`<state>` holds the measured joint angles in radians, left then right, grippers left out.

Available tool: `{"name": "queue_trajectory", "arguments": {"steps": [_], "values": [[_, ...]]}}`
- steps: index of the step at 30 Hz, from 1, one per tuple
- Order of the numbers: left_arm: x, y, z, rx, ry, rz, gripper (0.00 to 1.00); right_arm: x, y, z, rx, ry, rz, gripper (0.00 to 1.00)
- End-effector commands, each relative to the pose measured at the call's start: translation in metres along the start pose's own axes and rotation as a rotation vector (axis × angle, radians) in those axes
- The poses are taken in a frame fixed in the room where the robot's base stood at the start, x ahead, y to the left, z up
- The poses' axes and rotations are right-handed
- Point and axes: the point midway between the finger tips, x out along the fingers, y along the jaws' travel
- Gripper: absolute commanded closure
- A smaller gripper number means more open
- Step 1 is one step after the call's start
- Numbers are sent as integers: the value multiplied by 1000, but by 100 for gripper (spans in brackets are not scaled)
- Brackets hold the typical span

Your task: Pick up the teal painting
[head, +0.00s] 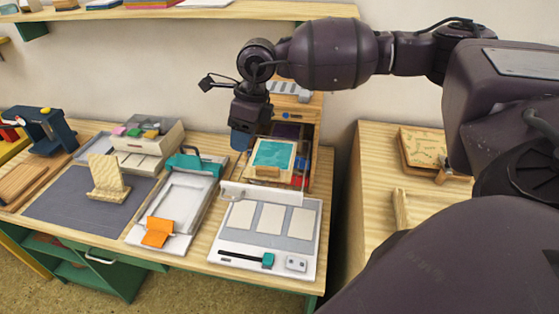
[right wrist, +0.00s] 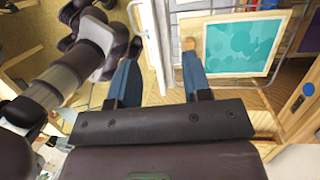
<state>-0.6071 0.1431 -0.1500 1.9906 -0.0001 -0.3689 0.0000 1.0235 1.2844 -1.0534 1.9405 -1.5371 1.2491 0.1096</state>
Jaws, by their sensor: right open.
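The teal painting (head: 274,154) is a small panel with a teal face and a pale wooden frame. It leans back in or against a rack at the rear of the table, with a small wooden block at its lower edge. It also shows in the right wrist view (right wrist: 240,45), to the right of the fingers. My right gripper (head: 240,139) hangs just left of the painting, apart from it. Its blue fingers are spread and empty in the right wrist view (right wrist: 158,78). My left gripper does not show in the head view.
A white device with three pale cards (head: 270,217) stands in front of the painting. A white tray with a teal clamp (head: 194,163) and an orange piece (head: 158,232) is to the left. A wooden cabinet (head: 291,108) stands behind. A dark mat (head: 75,212) lies further left.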

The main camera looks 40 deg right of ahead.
Motion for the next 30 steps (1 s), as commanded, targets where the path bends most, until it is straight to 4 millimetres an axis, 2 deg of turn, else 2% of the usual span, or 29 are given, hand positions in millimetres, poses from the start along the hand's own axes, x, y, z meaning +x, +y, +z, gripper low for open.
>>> {"name": "queue_trajectory", "arguments": {"steps": [4, 11, 14, 21, 30], "values": [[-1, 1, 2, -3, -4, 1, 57, -2, -17, -23, -7, 143, -106, 55], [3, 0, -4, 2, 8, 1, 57, -2, -22, -36, 5, 224, -132, 55], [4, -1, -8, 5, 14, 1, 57, 6, -23, -38, 7, 222, -132, 55], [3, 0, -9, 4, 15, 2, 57, 38, -27, -45, 7, 221, -130, 55], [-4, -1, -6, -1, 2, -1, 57, 64, -33, -52, 7, 222, -129, 55]]}}
